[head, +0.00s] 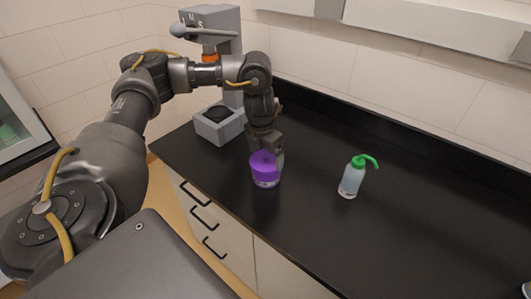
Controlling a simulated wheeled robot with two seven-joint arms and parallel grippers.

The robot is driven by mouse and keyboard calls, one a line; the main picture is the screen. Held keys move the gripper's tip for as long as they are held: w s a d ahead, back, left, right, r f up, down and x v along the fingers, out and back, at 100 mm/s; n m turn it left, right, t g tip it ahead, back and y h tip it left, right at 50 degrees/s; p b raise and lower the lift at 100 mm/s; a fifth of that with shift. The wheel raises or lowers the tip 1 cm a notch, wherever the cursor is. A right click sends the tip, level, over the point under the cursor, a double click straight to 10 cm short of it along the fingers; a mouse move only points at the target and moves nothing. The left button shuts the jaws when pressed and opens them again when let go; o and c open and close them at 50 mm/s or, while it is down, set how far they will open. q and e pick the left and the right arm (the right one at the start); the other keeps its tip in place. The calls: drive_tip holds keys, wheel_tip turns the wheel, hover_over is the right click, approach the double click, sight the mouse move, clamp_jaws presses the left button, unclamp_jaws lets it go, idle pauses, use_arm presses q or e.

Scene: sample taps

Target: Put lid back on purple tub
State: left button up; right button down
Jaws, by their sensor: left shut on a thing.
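The purple tub (266,182) stands upright on the black bench top, with a clear lower part showing. A purple lid (263,163) is at its top, right under my left gripper (265,153). The gripper points down and is shut on the lid. I cannot tell from this view whether the lid is seated on the tub or held just above it. My right gripper is not in view.
A wash bottle (352,178) with a green top stands to the right of the tub. A grey machine (219,122) with a lever stands behind, to the left.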

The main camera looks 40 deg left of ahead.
use_arm(q)
drive_tip(key=shift+r+p, duration=0.1)
drive_tip(key=shift+p, duration=0.45)
idle(1.0)
drive_tip(key=shift+f, duration=0.2)
idle(0.8)
drive_tip(key=shift+p, duration=0.3)
idle(0.3)
drive_tip(key=o, duration=0.6)
wheel_tip(320, 180, up, 7)
drive_tip(key=p, duration=0.7)
drive_tip(key=shift+p, duration=0.4)
